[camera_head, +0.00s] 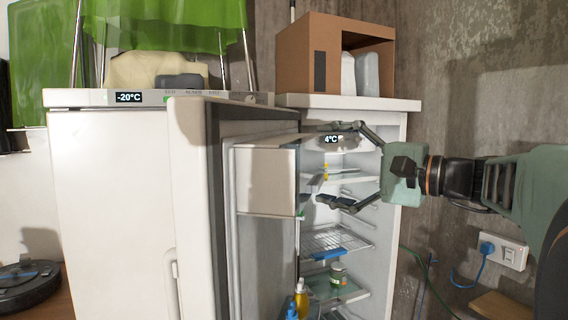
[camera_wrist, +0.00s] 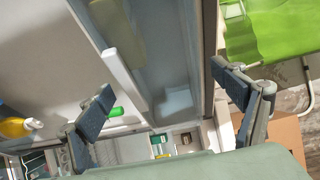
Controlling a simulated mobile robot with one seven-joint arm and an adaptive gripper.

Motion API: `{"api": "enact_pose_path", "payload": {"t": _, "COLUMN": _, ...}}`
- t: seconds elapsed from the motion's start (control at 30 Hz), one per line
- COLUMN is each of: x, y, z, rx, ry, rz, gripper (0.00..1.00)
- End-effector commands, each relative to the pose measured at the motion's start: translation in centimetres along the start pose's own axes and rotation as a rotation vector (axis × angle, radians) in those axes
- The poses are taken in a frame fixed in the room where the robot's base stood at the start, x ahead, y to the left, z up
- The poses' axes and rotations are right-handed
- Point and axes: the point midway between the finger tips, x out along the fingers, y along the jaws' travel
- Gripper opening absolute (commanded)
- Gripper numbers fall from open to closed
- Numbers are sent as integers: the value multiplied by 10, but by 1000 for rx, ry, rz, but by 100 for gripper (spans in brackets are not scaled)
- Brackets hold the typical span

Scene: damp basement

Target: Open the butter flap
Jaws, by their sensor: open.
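The fridge door (camera_head: 190,200) stands open. A white butter compartment (camera_head: 265,180) sits high on its inner side; its front looks like a smooth panel. A thin greyish panel (camera_head: 270,139) slants from its top edge toward my upper finger; I cannot tell whether this is the flap raised. My gripper (camera_head: 330,165) is open and empty, right of the compartment, with one finger above the other. In the wrist view my gripper (camera_wrist: 165,95) has its fingers spread on either side of a pale door compartment with a white edge bar (camera_wrist: 124,75). I see no clear contact.
The fridge shelves (camera_head: 335,242) lie behind my gripper, with a jar (camera_head: 338,273) lower down. A yellow bottle (camera_head: 301,298) stands low in the door. The freezer (camera_head: 110,200) is at left. A brown box (camera_head: 335,55) stands on top. The wall socket (camera_head: 500,250) is at right.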

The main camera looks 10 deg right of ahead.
Motion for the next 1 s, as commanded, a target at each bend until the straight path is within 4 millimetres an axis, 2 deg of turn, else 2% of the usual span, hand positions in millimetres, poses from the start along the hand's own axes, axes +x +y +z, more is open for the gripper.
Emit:
{"api": "enact_pose_path", "payload": {"t": 0.1, "x": 0, "y": 0, "z": 0, "rx": 0, "ry": 0, "rz": 0, "gripper": 87}}
{"api": "enact_pose_path", "payload": {"t": 0.63, "x": 0, "y": 1, "z": 0, "rx": 1, "ry": -1, "rz": 2, "gripper": 29}}
{"api": "enact_pose_path", "payload": {"t": 1.0, "x": -7, "y": -2, "z": -6, "rx": -12, "ry": 0, "rz": 37, "gripper": 27}}
